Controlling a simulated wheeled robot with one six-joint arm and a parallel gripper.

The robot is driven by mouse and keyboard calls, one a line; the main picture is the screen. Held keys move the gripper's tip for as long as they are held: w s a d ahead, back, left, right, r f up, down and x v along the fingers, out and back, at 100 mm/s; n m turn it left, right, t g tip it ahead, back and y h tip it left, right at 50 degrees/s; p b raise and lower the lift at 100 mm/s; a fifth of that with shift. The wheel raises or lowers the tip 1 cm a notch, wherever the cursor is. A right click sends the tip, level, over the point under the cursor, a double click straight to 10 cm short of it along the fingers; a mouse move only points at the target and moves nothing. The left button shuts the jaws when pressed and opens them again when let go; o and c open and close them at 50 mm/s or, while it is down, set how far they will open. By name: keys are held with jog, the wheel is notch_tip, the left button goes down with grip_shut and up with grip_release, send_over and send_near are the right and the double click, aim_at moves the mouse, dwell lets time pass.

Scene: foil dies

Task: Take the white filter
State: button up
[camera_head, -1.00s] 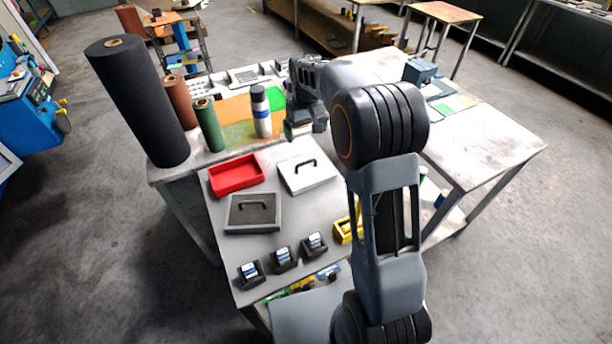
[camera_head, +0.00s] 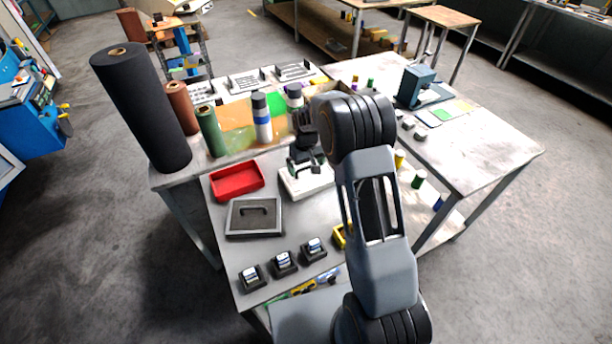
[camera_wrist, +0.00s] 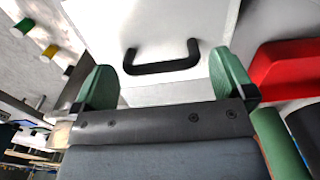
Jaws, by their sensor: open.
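The white filter (camera_head: 318,187) is a flat white square plate with a black bar handle, lying on the grey bench between the red tray and my arm. In the head view my gripper (camera_head: 304,166) is above it and hides much of its top. In the wrist view the white filter (camera_wrist: 185,25) fills the upper middle. Its black handle (camera_wrist: 162,66) lies between the two green fingers of my gripper (camera_wrist: 163,62), which are spread apart. The gap between fingers and handle cannot be judged exactly. My gripper holds nothing.
A red tray (camera_head: 237,182) lies left of the filter. A grey filter (camera_head: 255,218) with a similar handle lies in front-left. Several small black holders (camera_head: 284,262) line the front edge. Upright bottles (camera_head: 261,118) and rolls (camera_head: 140,108) stand behind and left.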

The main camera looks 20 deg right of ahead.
jog(key=shift+f, duration=1)
jog(key=shift+c, duration=0.4)
jog(key=c, duration=0.8)
jog(key=shift+o, duration=0.2)
jog(key=shift+r, duration=0.15)
